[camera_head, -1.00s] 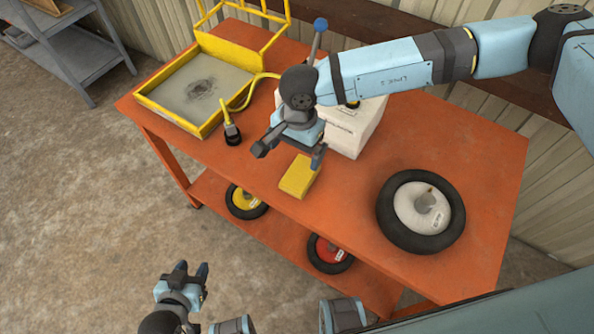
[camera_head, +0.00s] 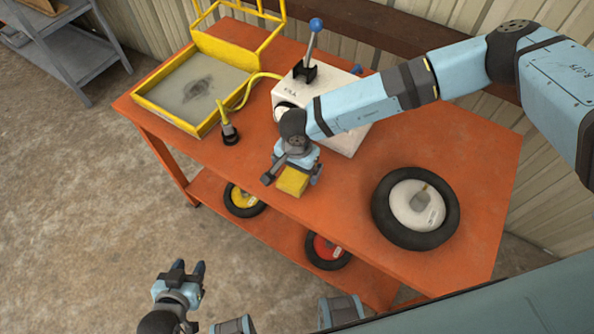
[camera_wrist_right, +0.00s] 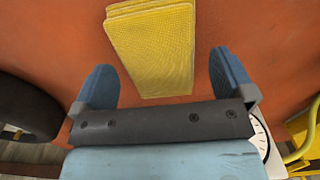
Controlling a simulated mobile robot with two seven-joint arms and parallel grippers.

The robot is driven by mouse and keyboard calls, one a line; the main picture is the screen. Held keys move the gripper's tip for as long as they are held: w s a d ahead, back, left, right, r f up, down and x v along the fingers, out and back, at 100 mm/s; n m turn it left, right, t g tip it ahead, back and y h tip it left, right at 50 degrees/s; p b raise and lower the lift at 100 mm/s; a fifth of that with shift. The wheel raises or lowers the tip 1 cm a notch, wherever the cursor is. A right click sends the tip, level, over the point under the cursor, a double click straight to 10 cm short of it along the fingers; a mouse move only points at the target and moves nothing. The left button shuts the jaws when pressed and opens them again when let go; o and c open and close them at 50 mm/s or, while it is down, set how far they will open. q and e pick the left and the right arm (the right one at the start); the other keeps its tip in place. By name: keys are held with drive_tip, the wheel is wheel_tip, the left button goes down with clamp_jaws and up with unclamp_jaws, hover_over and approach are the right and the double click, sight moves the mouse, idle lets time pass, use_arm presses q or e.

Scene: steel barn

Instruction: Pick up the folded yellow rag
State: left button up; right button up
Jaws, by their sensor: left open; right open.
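The folded yellow rag (camera_head: 292,181) lies on the orange table (camera_head: 335,215) near its front edge. My right gripper (camera_head: 291,182) is open above the rag, one finger to each side of it in the head view. In the right wrist view the rag (camera_wrist_right: 153,48) lies ahead, between the lines of the two blue fingertips (camera_wrist_right: 160,80), with a gap on both sides. The gripper partly hides the rag's far end in the head view. My left gripper (camera_head: 185,270) is open and empty, low over the floor in front of the table.
A white box with a blue-knobbed lever (camera_head: 335,135) stands just behind the rag. A yellow-framed tray (camera_head: 150,100) is at the left, with a black-ended yellow hose (camera_head: 229,132). A wheel (camera_head: 385,205) lies at the right. More wheels are on the lower shelf.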

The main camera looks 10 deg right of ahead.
drive_tip(key=shift+f, duration=0.95)
drive_tip(key=shift+c, duration=0.5)
drive_tip(key=c, duration=0.9)
wheel_tip(320, 180, up, 20)
drive_tip(key=shift+r+b, duration=0.1)
drive_tip(key=shift+b, duration=0.7)
